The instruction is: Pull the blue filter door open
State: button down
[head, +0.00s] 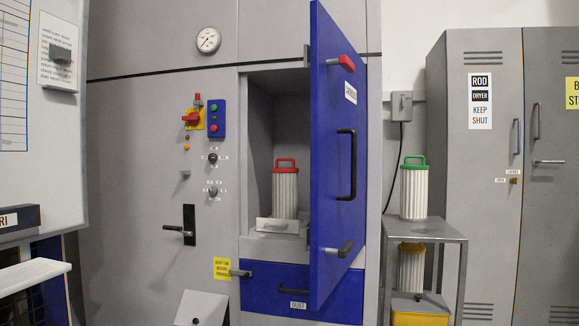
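The blue filter door (328,120) stands open, swung out from the grey cabinet on its right side. The open bay (262,125) shows left of the door. A pleated white filter with a red handle (285,190) stands upright inside it, behind a small pale plate (277,226). The right part of the bay is hidden behind the door. My gripper is not in view.
A blue drawer (262,287) lies below the bay. A small metal table (437,232) at right holds a green-handled filter (414,190), with another filter (411,268) on its lower level. Grey lockers (482,220) stand far right. A lever handle (178,231) juts from the left panel.

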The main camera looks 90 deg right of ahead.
aim_at(338, 111)
jog(key=z, duration=0.8)
jog(key=i, duration=0.85)
jog(key=z, duration=0.9)
